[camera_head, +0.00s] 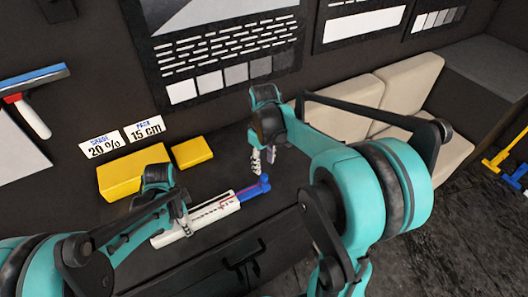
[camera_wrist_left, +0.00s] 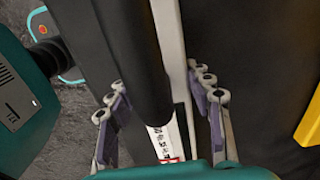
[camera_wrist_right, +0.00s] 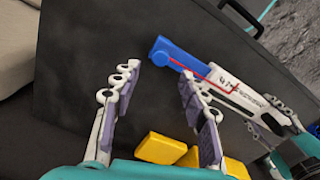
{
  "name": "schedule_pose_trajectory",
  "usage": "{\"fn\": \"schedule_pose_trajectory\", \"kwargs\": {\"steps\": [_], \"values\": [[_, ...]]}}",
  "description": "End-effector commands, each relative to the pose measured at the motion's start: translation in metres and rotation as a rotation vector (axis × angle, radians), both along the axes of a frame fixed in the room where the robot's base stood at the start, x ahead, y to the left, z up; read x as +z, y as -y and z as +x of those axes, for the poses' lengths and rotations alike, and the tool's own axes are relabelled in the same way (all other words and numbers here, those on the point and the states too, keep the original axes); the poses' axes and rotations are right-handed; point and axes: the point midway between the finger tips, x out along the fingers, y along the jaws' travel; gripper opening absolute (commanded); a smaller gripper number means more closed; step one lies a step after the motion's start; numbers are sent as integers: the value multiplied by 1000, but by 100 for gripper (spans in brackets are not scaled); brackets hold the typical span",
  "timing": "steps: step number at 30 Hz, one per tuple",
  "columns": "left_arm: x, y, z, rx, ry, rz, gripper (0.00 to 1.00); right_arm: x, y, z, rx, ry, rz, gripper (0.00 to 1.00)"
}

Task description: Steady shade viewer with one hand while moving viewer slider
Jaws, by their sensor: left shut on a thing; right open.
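The shade viewer (camera_head: 212,212) is a long white bar with dark print and a red line, lying on the dark bench top. Its blue slider (camera_head: 254,190) is at the right end; it also shows in the right wrist view (camera_wrist_right: 172,54). My left gripper (camera_head: 184,208) is shut on the white body toward its left part. In the left wrist view, a dark round shape covers part of the viewer (camera_wrist_left: 165,142). My right gripper (camera_head: 263,158) is open and empty, above and just behind the blue end. In the right wrist view, one finger is close to the slider, contact unclear.
Two yellow blocks, a larger one (camera_head: 128,174) and a smaller one (camera_head: 192,151), lie behind the viewer. Label cards reading 20 % (camera_head: 102,147) and 15 cm (camera_head: 144,128) stand behind them. A black handle (camera_head: 243,272) is on the bench front. Beige seats (camera_head: 400,90) are at right.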

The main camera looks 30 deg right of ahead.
Motion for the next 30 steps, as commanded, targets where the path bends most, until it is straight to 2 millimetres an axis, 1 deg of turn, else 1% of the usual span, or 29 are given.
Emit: {"fn": "schedule_pose_trajectory", "kwargs": {"steps": [1, 3, 6, 9, 14, 23, 24, 26, 30], "values": [[0, 0, 0, 0, 0, 0, 0, 11, 0, 0, 0, 0, 0, 44], [0, 0, 0, 0, 0, 0, 0, 26, 0, 0, 0, 0, 0, 44], [0, 0, 0, 0, 0, -1, 0, 41, 0, 0, 0, 0, 0, 44], [0, 0, 0, 0, 0, -1, 0, 52, 0, 0, 0, 0, 0, 44], [0, 0, 0, 0, 0, -1, 0, 58, 0, 0, 0, 0, 0, 44], [0, 0, 0, 0, 0, -2, 0, 58, 0, 0, 0, 0, 0, 44], [0, 0, 0, 0, 0, -2, 59, 58, 0, 0, 0, 0, 0, 44], [0, 0, 0, 0, 0, -2, 75, 58, 0, 0, 0, 0, 0, 44], [0, 0, 0, 0, 0, -1, 75, 58, 0, 0, 0, 0, 0, 44]]}}
